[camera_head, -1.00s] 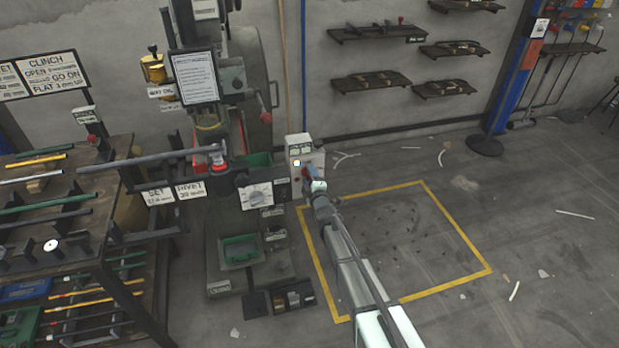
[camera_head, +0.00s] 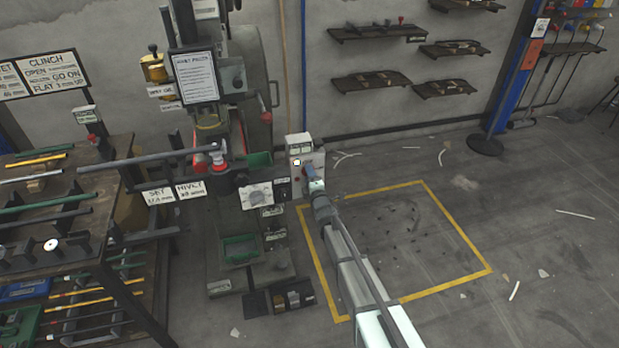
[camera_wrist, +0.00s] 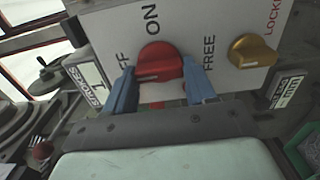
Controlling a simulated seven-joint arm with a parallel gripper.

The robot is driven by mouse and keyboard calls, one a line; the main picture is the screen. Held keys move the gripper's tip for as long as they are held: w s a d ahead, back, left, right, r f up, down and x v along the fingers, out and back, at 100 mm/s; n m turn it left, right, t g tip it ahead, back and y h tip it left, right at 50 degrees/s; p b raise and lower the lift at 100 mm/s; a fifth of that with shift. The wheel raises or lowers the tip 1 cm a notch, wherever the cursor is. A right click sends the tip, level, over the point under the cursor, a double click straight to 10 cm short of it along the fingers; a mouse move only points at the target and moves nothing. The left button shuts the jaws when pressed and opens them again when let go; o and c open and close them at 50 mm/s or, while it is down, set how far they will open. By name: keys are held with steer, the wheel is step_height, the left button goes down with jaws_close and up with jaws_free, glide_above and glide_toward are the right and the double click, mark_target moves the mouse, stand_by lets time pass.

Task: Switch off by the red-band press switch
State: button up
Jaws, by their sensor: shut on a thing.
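The switch box (camera_head: 299,144) is a pale panel at the right side of the press (camera_head: 233,80) in the head view. In the wrist view its white panel (camera_wrist: 200,50) carries a red rotary knob (camera_wrist: 159,62) with ON lettered above it and OFF, partly hidden, to its left. A short pale mark on the knob lies toward its left side. My gripper (camera_wrist: 161,84) has its blue fingers on both sides of the red knob and is shut on it. In the head view my gripper (camera_head: 308,172) hides the knob.
A yellow knob (camera_wrist: 253,50) sits right of the red one, between FREE and LOCKED letters. A rack with bars (camera_head: 60,190) stands at left.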

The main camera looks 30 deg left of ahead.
steer(key=o, duration=1)
steer(key=shift+o, duration=0.2)
steer(key=shift+d, duration=0.1)
steer(key=v, duration=1.3)
steer(key=shift+s+d, duration=0.2)
steer(key=shift+s, duration=0.1)
steer(key=shift+m, duration=0.3)
